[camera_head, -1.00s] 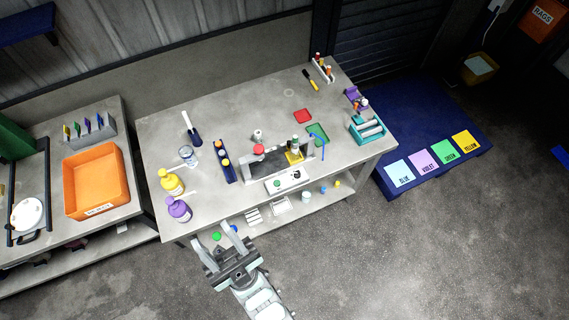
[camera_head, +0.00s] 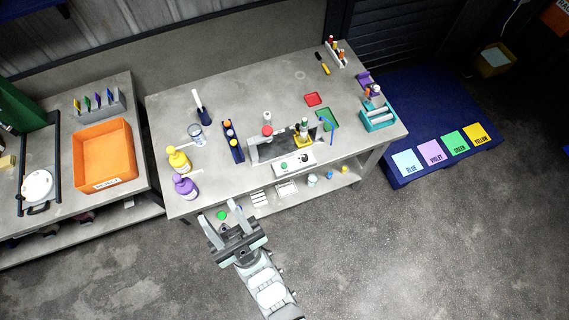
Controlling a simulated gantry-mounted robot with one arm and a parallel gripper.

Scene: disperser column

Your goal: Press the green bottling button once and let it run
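A white control panel (camera_head: 300,165) sits at the front edge of the middle bench, at the foot of the grey dispensing machine (camera_head: 268,151). A small green button (camera_head: 284,166) shows on the panel's left part, with a dark knob (camera_head: 305,158) to its right. A small bottle (camera_head: 304,126) stands at the machine's right end by a yellow piece.
Yellow (camera_head: 178,160) and purple (camera_head: 185,187) bottles stand at the bench's left front. A dark blue rack (camera_head: 233,143) stands left of the machine. A teal rack (camera_head: 377,117) is at the right. Small items lie on the lower shelf (camera_head: 325,178). Floor in front is clear.

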